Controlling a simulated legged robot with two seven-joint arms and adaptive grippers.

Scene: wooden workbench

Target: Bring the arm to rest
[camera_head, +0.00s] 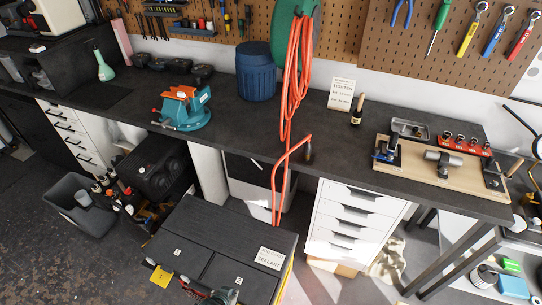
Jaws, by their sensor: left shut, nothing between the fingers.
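My left gripper (222,296) shows only as a small dark shape at the bottom edge of the head view, in front of the black cabinet (215,235). It is shut and empty. Most of it and its arm are cut off by the frame, so its exact pose is hard to tell. It is low and well short of the workbench top (235,125). My right gripper and arm are not in view.
A blue tub (256,72), a teal vise (184,108) and a wooden board with parts (440,168) stand on the bench. An orange hose (295,75) hangs over its front edge. White drawers (352,222) stand below.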

